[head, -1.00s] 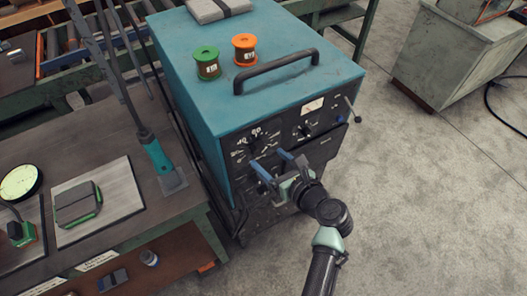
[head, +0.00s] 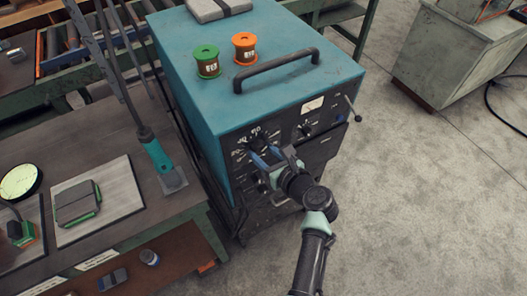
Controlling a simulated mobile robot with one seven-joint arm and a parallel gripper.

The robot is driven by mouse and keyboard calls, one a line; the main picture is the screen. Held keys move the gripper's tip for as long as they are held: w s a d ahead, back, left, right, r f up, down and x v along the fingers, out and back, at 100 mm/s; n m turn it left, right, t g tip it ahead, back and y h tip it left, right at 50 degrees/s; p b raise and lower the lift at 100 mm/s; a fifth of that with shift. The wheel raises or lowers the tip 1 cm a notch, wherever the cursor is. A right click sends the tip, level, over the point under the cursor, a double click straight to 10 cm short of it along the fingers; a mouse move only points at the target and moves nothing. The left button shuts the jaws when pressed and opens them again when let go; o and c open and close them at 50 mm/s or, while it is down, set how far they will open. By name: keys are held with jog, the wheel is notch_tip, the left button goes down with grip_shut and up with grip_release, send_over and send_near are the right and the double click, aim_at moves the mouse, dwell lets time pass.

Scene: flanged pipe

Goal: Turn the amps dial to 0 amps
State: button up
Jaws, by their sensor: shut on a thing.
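The amps dial (head: 256,142) is on the upper left of the welding machine's dark front panel, with white scale numbers around it, 40 and 60 among them. My gripper (head: 265,151) is at this dial, its blue fingers shut on the knob from the front. The fingers and wrist cover the lower and right part of the dial. The pointer is too small and hidden to read.
The blue machine (head: 200,100) carries a green spool (head: 208,63), an orange spool (head: 245,50) and a black handle (head: 277,73). A smaller knob and a meter (head: 313,104) sit right on the panel. A workbench (head: 115,140) stands close on the left.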

grip_shut()
